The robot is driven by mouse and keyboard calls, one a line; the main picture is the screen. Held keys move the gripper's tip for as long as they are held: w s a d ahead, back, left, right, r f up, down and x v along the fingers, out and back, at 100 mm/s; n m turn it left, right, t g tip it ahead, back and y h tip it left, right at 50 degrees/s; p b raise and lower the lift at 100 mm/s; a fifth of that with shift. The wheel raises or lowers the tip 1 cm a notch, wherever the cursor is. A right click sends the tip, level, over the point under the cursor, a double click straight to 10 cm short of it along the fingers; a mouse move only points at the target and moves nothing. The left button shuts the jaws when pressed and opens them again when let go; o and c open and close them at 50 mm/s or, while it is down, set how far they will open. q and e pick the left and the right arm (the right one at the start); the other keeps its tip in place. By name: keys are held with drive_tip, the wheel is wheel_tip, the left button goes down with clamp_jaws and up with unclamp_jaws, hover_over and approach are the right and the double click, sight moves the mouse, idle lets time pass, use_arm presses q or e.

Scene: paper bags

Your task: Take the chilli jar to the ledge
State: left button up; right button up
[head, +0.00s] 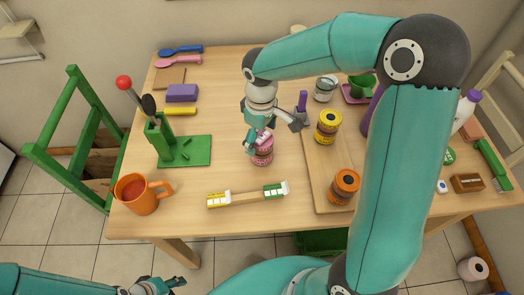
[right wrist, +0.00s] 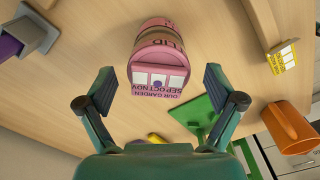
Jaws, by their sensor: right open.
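A pink jar (head: 262,155) stands on the table below my right gripper (head: 271,136); it also shows in the right wrist view (right wrist: 158,35). A small pink-and-white carton (right wrist: 158,80) with month names seems to sit on its top. The right fingers are open, one on each side of the carton, not closed on it. I cannot read which jar is chilli: a yellow jar (head: 327,127) and an orange jar (head: 345,184) stand on a wooden board (head: 316,165). A slat on two small cartons (head: 247,196), perhaps the ledge, lies in front. My left gripper (head: 165,287) is low at the bottom edge.
An orange mug (head: 140,195) stands at the front left corner, near a green stand (head: 185,150) with utensils. A purple block (head: 182,93) and brushes lie at the back left. A glass jar (head: 325,88) stands behind the board. Table right of the brushes is clear.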

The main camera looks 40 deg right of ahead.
wheel_tip(320, 180, down, 5)
drive_tip(key=shift+s+d+r, duration=0.1)
drive_tip(key=c, duration=1.5)
